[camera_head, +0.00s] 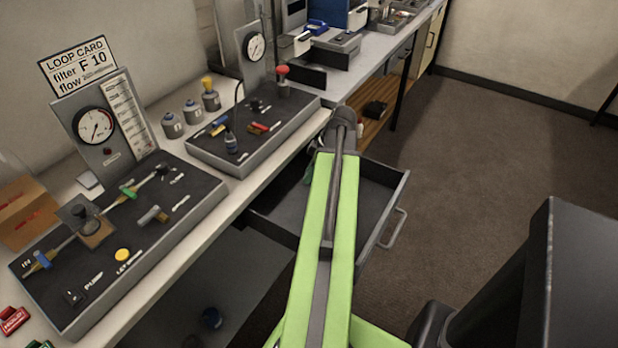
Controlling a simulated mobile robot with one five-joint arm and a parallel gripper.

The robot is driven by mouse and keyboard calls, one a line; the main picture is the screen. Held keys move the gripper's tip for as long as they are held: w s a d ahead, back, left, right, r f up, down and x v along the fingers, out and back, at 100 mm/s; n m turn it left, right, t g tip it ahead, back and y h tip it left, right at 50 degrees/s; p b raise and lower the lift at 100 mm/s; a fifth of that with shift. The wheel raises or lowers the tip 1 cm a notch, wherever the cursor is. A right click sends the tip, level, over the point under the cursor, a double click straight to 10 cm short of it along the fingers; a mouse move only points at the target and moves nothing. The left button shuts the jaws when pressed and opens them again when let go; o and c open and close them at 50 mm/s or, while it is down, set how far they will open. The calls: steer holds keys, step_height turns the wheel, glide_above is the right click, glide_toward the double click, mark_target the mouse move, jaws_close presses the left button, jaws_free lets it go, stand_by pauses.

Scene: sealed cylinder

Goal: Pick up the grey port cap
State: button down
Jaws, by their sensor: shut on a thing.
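My green arm reaches up the middle of the picture, over the open drawer. Its grey end with my gripper (342,120) is at the bench's front edge, beside the rear panel. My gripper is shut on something. The arm's end hides the fingertips and the held thing, so I cannot tell what it is. I cannot pick out a grey port cap for sure anywhere in view.
The front panel (205,203) carries a gauge, valves and a yellow button (122,255). The rear panel (215,157) has a red knob (282,71). Several grey bottles (172,125) stand behind. The open drawer (378,195) juts out below the bench.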

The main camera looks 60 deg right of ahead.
stand_by(0.3)
steer(key=shift+r+p, duration=0.55)
step_height(320, 180, up, 4)
steer(key=p, duration=0.4)
steer(key=s+d+r+p, duration=0.6)
steer(key=s+d, duration=0.1)
steer(key=d, duration=0.2)
steer(key=shift+s, duration=0.2)
